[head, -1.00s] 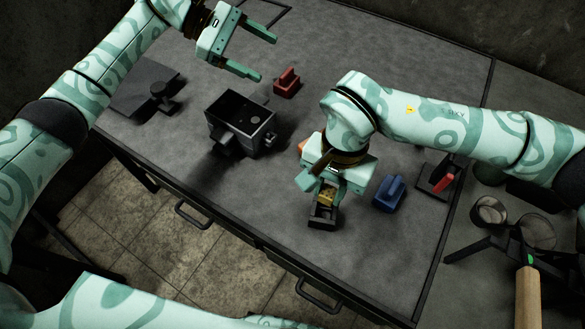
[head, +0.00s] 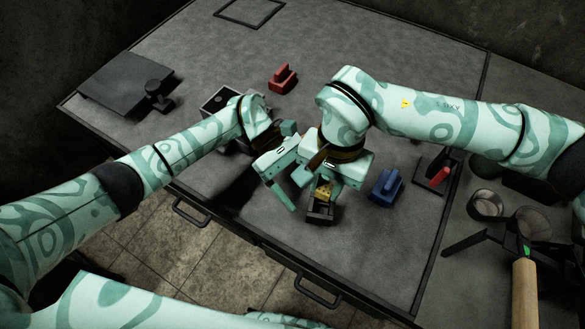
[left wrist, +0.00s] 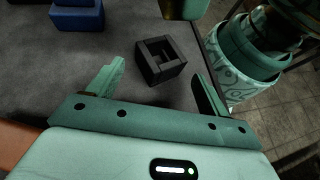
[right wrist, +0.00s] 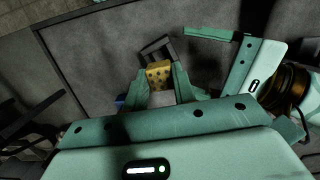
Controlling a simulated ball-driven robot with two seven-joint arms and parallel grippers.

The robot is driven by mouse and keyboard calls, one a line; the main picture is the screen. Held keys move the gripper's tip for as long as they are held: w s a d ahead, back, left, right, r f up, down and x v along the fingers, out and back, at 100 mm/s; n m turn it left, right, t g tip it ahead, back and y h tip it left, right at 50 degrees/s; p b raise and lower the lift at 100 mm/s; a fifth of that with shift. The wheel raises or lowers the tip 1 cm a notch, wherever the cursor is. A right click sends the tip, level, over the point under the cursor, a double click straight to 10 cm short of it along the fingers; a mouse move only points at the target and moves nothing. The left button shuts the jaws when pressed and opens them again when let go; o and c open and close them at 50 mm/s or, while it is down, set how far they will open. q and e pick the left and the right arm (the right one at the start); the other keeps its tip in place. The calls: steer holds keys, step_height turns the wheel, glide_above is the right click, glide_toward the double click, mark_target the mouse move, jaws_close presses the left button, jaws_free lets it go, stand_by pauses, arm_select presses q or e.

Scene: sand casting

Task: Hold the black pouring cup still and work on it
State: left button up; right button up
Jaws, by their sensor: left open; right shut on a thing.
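The small square black cup (head: 320,213) stands on the bench near its front edge, open side up. It also shows in the left wrist view (left wrist: 153,70) and the right wrist view (right wrist: 150,50). My right gripper (head: 322,189) is shut on a yellow dotted block (right wrist: 159,77), close above or at the cup; I cannot tell whether the block touches it. My left gripper (left wrist: 160,69) is open and empty. Its fingers are spread toward the cup, which appears between them in its wrist view, apart from both. The left gripper is close beside the right one in the head view.
A blue block (head: 386,188) and a black piece with a red handle (head: 438,177) lie to the right. A red block (head: 283,79) and a dark box (head: 213,101), partly behind my left arm, are farther back. Ladle-like cups (head: 487,205) stand at far right.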

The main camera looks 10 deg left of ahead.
mark_target(311, 196)
arm_select(q)
steer(key=shift+x, duration=2.65)
steer(key=c, duration=0.5)
steer(key=shift+o, duration=0.2)
steer(key=o, duration=0.7)
steer(key=c, duration=0.7)
